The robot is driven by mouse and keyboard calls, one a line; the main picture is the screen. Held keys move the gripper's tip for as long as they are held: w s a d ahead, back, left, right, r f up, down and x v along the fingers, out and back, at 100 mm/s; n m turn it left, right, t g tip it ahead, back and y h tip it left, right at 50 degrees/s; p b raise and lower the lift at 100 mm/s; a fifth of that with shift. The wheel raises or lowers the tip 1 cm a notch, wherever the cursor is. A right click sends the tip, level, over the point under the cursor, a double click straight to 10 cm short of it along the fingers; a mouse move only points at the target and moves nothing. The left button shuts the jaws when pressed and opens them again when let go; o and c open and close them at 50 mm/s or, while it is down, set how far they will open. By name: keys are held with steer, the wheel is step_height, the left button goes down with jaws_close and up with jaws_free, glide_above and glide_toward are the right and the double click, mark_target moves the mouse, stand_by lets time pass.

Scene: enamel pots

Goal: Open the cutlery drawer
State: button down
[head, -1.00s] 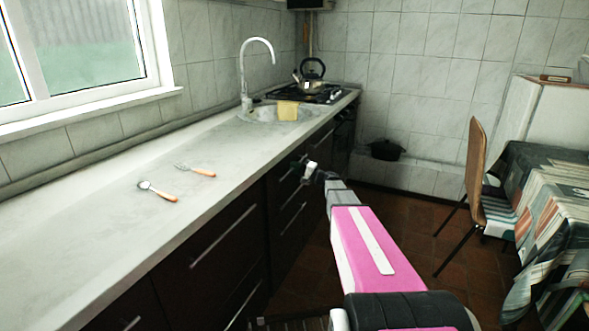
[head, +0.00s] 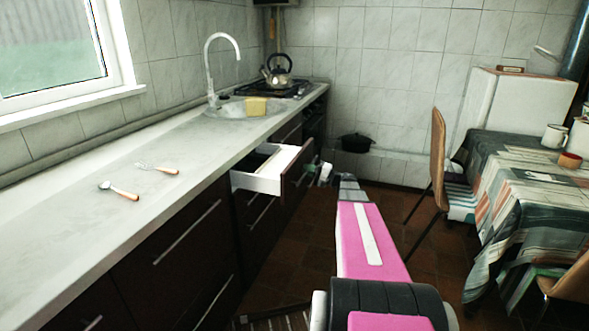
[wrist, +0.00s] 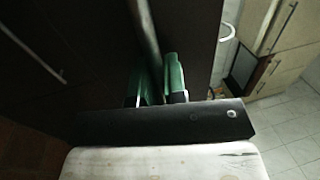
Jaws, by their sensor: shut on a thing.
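The cutlery drawer (head: 258,183) stands out from the dark cabinet under the counter in the head view, its white inside wall showing. Its dark front (head: 296,175) faces the room. My gripper (head: 317,171) is at that front, small and partly hidden by its own arm. In the wrist view my gripper's green fingers (wrist: 160,84) are on either side of the long metal handle (wrist: 149,38) and shut on it. A fork (head: 158,168) and a spoon (head: 119,190) with orange handles lie on the counter.
The pale counter (head: 120,232) runs along the left, with lower drawers beneath. A chair (head: 437,170) and a cloth-covered table (head: 530,200) stand at the right. A black pot (head: 355,143) is by the back wall. Brown floor lies open between cabinets and chair.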

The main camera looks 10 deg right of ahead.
steer(key=r+v, duration=0.3)
steer(key=v, duration=1.4)
steer(key=shift+s+d, duration=0.35)
steer(key=shift+d, duration=0.1)
steer(key=c, duration=1.2)
jaws_free()
steer(key=shift+d, duration=0.15)
steer(key=v, duration=1)
steer(key=shift+s+d, duration=0.2)
